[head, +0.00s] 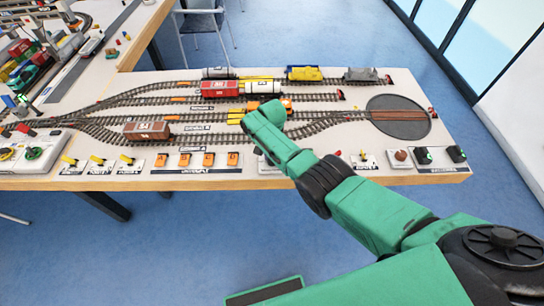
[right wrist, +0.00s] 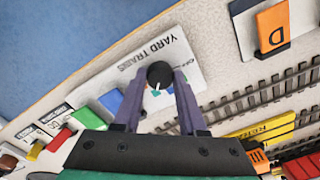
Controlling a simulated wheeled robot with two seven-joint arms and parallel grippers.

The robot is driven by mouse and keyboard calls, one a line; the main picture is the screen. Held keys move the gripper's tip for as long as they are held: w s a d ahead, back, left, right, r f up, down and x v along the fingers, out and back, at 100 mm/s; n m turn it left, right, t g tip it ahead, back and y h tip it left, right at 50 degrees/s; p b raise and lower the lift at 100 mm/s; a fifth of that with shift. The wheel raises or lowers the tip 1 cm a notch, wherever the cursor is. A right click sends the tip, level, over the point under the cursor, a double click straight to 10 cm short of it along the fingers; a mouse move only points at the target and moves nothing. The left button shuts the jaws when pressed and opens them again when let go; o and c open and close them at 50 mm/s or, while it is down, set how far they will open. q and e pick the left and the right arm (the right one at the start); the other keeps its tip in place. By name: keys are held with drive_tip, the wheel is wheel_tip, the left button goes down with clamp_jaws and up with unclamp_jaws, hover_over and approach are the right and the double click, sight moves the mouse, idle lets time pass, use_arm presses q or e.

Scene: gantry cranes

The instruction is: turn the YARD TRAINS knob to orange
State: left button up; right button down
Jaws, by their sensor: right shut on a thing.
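The YARD TRAINS knob (right wrist: 159,73) is a black round knob on a white plate (right wrist: 188,69) lettered YARD TRAINS. My right gripper (right wrist: 159,84) has its two purple-grey fingers on either side of the knob, shut on it. A short white pointer line shows on the knob's near side, with a small teal patch by it. I see no orange mark beside the knob. In the head view my green right arm covers the knob and the fingertips. My left gripper is not in view.
Orange switches (head: 208,159) stand left of my arm along the table's front edge. Tracks with wagons (head: 220,89) run behind, and a turntable (head: 398,128) lies at the right.

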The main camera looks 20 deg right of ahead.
drive_tip(key=m, duration=0.6)
drive_tip(key=shift+w+r+m, duration=0.1)
drive_tip(key=shift+w+m, duration=0.05)
drive_tip(key=shift+m, duration=0.15)
idle(0.4)
drive_tip(key=c, duration=0.7)
unclamp_jaws()
drive_tip(key=shift+o, duration=1.2)
wheel_tip(320, 180, up, 6)
drive_tip(key=p, duration=0.3)
drive_tip(key=shift+f, duration=0.25)
wheel_tip(320, 180, up, 9)
drive_tip(key=shift+d, duration=0.1)
